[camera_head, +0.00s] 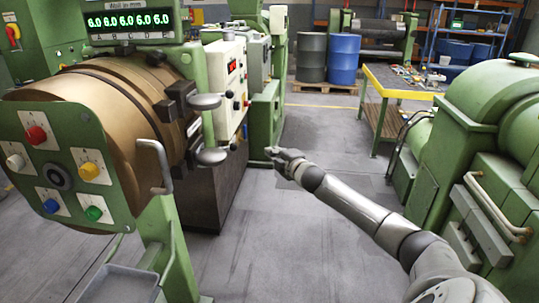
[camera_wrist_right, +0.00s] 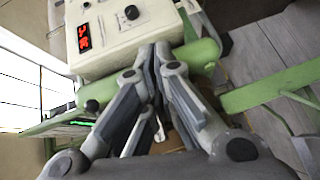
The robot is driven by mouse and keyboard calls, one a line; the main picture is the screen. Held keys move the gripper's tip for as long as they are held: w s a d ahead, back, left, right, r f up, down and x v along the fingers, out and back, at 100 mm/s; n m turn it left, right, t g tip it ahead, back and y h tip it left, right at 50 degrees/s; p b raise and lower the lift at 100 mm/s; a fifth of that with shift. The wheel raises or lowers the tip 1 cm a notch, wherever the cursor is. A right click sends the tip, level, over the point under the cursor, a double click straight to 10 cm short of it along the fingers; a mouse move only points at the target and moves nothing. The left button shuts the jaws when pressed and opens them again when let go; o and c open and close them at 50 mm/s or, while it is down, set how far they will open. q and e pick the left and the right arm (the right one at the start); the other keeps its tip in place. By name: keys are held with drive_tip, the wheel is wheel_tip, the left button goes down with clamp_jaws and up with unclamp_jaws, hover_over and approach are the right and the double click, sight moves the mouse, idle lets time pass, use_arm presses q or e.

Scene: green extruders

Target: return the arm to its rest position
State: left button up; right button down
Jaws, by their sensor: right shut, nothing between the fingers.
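My right arm (camera_head: 370,215) reaches in from the lower right of the head view, stretched toward the machine at the left. My right gripper (camera_head: 272,152) is at its end, over the open floor just right of the machine. In the right wrist view the gripper (camera_wrist_right: 154,55) has its fingers together, with nothing between them. Behind the fingers, in that view, is a cream control box (camera_wrist_right: 120,35) with a red display. My left gripper is not in the head view.
A green machine with a button panel (camera_head: 70,165) and brown drum (camera_head: 120,100) stands at left, its cream control box (camera_head: 226,85) nearest my gripper. Green machinery (camera_head: 490,130) stands at right. A workbench (camera_head: 395,85) and drums (camera_head: 343,58) stand behind. The floor between is clear.

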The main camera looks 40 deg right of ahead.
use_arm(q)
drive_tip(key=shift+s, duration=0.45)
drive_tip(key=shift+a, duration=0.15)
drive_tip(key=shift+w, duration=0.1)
